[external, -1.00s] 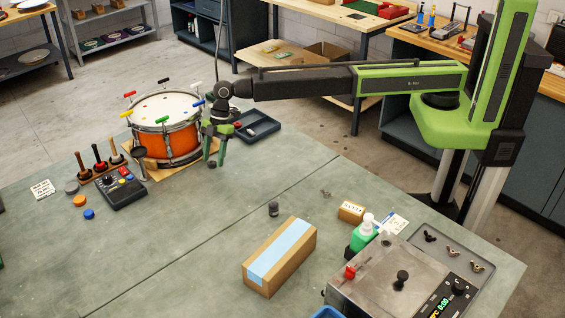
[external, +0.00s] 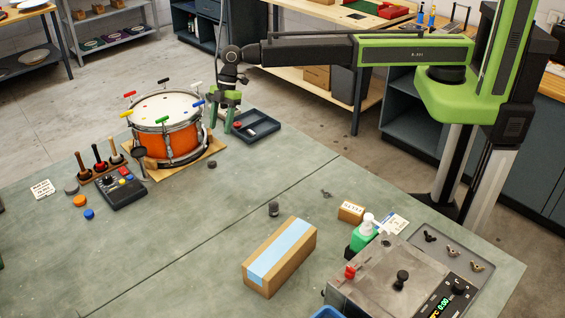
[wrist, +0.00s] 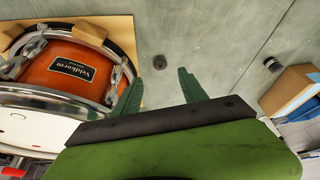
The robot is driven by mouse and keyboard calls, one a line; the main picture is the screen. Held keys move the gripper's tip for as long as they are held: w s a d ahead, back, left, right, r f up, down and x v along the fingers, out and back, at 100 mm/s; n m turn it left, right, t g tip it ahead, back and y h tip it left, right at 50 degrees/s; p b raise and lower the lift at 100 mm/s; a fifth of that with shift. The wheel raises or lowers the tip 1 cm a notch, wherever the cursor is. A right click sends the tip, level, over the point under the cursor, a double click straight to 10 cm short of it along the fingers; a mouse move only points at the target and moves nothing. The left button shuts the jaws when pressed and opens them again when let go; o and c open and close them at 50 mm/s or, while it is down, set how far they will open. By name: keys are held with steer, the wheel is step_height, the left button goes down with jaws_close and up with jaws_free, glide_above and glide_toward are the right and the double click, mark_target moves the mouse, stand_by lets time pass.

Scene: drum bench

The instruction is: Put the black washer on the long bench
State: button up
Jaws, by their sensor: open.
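A small dark round piece, which looks like the black washer (external: 212,164), lies flat on the grey-green bench top (external: 190,225) just right of the drum's wooden board. In the wrist view the washer (wrist: 159,62) lies on bare bench beyond the fingertips, roughly centred between them. My gripper (external: 219,128) is open and empty, raised above the washer beside the drum. In the wrist view the green fingers of my gripper (wrist: 160,76) stand apart with nothing between them.
The orange drum (external: 165,142) with coloured-handled keys stands left of my gripper. A dark tray (external: 262,128) lies behind it on the right. A black cylinder (external: 273,209), a cardboard box (external: 290,258) and a steel machine (external: 375,280) are nearer. The bench's middle is mostly clear.

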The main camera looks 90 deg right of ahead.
steer(key=s+d+m+h, duration=0.1)
steer(key=s+d+m, duration=0.3)
steer(key=s, duration=0.6)
steer(key=s+d+f+m+g+h, duration=0.1)
steer(key=s+d+m, duration=0.3)
steer(key=s+d, duration=0.5)
steer(key=s+d+m+g+h, duration=0.1)
steer(key=s+d+m, duration=0.2)
steer(key=s+d, duration=0.4)
steer(key=s, duration=0.6)
steer(key=shift+f+m+h, duration=0.35)
steer(key=shift+m+h, duration=0.05)
